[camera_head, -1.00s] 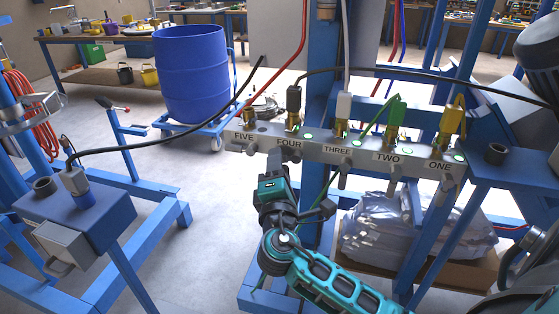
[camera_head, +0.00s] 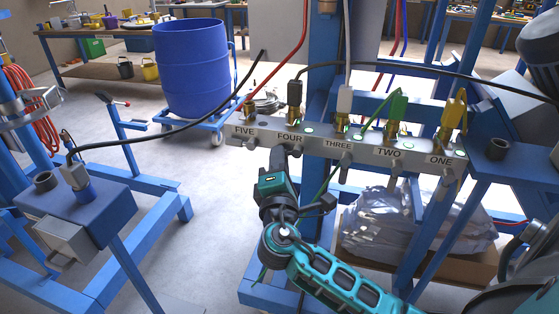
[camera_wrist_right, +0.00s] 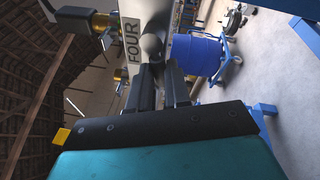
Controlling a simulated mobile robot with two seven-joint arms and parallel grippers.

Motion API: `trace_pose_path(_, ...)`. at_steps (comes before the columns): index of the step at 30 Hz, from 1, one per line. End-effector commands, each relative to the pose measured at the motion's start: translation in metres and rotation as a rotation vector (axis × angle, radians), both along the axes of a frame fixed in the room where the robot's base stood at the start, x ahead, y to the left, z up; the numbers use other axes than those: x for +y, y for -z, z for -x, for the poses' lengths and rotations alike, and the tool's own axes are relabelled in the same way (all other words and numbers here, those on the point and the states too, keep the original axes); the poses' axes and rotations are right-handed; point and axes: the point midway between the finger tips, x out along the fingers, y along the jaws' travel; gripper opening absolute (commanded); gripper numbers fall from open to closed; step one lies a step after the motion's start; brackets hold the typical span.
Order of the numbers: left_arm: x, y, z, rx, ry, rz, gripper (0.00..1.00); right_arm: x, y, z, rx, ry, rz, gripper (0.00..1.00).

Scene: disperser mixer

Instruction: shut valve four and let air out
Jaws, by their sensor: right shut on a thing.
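The grey manifold bar (camera_head: 362,148) carries valves labelled FIVE to ONE from left to right. My right gripper (camera_head: 278,158) reaches up from below to the underside of the bar under the label FOUR. In the right wrist view my right gripper (camera_wrist_right: 154,88) has a dark finger on each side of the grey handle of valve four (camera_wrist_right: 152,48) and is shut on it. The gripper hides most of this handle in the head view. A dark hose plug (camera_head: 294,92) stands upright on top of position four. My left gripper is not in view.
Grey handles hang under the neighbouring positions, such as valve three (camera_head: 345,165). A white plug (camera_head: 345,100), a green plug (camera_head: 398,106) and a yellow plug (camera_head: 456,108) stand above the bar. A blue drum (camera_head: 191,68) stands behind left.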

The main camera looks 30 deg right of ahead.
Motion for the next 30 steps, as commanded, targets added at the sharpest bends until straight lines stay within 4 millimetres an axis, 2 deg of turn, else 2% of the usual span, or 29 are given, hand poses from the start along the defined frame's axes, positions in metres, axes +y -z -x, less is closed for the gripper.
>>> trace_pose_path(5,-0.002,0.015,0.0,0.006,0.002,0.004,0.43,0.001,0.003,-0.001,-0.047,0.001,-0.04,0.0)
trace_pose_path(10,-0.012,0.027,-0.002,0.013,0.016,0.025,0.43,0.001,0.0,-0.002,-0.144,0.002,-0.119,0.0)
trace_pose_path(18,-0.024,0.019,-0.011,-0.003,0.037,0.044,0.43,0.001,-0.009,-0.002,-0.221,0.002,-0.184,0.0)
trace_pose_path(26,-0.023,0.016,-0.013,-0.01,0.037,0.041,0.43,0.001,-0.011,-0.002,-0.222,0.001,-0.186,0.0)
trace_pose_path(27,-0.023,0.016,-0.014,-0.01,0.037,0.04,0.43,0.001,-0.011,-0.002,-0.222,0.001,-0.186,0.2)
trace_pose_path(30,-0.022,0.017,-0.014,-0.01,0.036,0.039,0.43,0.001,-0.011,-0.002,-0.221,0.002,-0.185,0.3)
